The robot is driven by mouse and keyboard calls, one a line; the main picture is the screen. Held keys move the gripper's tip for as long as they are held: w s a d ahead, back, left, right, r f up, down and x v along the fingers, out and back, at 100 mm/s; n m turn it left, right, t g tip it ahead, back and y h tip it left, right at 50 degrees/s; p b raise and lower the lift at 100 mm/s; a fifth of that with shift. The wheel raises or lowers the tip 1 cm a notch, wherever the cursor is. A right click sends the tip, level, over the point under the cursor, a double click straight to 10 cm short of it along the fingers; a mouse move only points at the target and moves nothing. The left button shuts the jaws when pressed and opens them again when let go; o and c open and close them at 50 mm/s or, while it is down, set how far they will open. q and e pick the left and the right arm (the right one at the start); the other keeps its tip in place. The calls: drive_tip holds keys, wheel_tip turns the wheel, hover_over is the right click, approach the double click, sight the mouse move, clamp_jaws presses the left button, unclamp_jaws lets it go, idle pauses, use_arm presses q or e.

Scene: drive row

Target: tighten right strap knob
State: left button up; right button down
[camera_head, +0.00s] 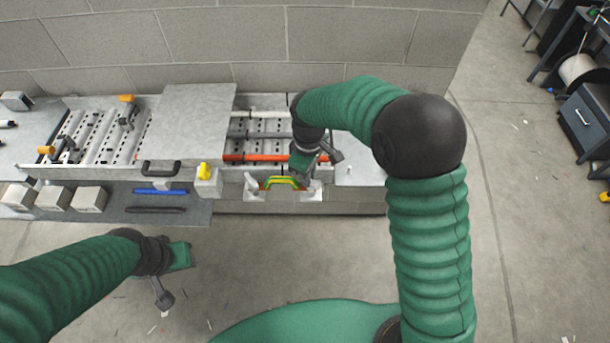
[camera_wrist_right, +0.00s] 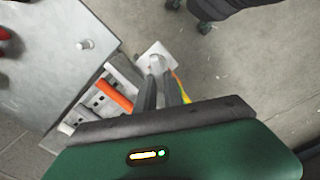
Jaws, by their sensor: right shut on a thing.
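A yellow-green strap (camera_head: 280,182) runs along the front of the bench between two pale mounts, and it also shows in the right wrist view (camera_wrist_right: 181,90). The left strap knob (camera_head: 251,181) stands at its left end. The right strap knob (camera_wrist_right: 156,62) sits on a white plate (camera_wrist_right: 150,48) at the other end. My right gripper (camera_wrist_right: 160,80) is shut on the right strap knob, with its dark fingers either side. In the head view the right hand and wrist partly hide this knob.
The bench carries a grey panel (camera_head: 190,120), an orange-red bar (camera_head: 265,157) and slotted rails. A yellow knob (camera_head: 204,170) stands left of the strap. Several grey boxes (camera_head: 53,198) and a blue bar (camera_head: 160,191) lie on a lower shelf. The floor in front is open.

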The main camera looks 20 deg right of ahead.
drive_tip(key=m, duration=0.3)
drive_tip(key=shift+d+m, duration=0.3)
drive_tip(key=shift+m, duration=0.1)
use_arm(q)
drive_tip(key=shift+d, duration=0.1)
use_arm(e)
drive_tip(key=shift+f, duration=0.1)
drive_tip(key=shift+s+m, duration=0.1)
drive_tip(key=shift+m, duration=0.2)
drive_tip(key=c, duration=1.5)
unclamp_jaws()
drive_tip(key=shift+s, duration=0.1)
use_arm(q)
drive_tip(key=shift+s+d+r, duration=0.1)
drive_tip(key=shift+s+d, duration=0.05)
drive_tip(key=shift+d, duration=0.05)
use_arm(e)
drive_tip(key=shift+o, duration=0.2)
drive_tip(key=shift+d, duration=0.1)
